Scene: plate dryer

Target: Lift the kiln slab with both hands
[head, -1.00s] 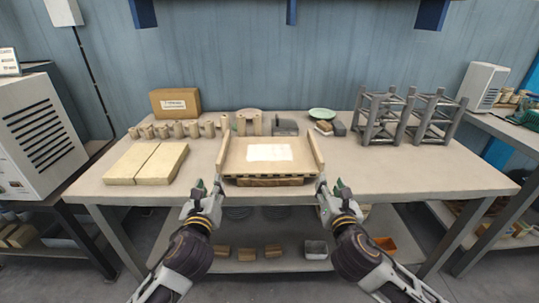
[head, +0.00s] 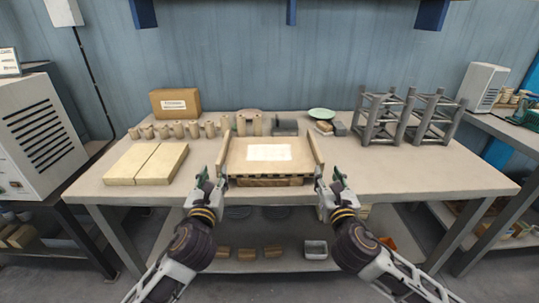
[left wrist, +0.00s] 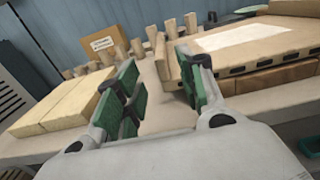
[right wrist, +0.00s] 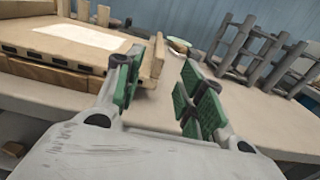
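The kiln slab (head: 240,168) is a flat tan slab with a white rectangle on top and slots along its front edge. It lies level on tan blocks (head: 268,182) on the table, between two upright side pieces. It also shows in the left wrist view (left wrist: 225,58) and the right wrist view (right wrist: 60,61). My left gripper (head: 211,178) is open and empty at the slab's left front corner. Its fingers stand apart in the left wrist view (left wrist: 160,88). My right gripper (head: 328,178) is open and empty at the right front corner, fingers apart in the right wrist view (right wrist: 155,88).
Two pale slabs (head: 146,163) lie left of the kiln slab. Several small posts (head: 178,130) and a cardboard box (head: 175,102) stand behind. A green plate (head: 321,114) and grey racks (head: 405,118) are at the back right. The table's right front is clear.

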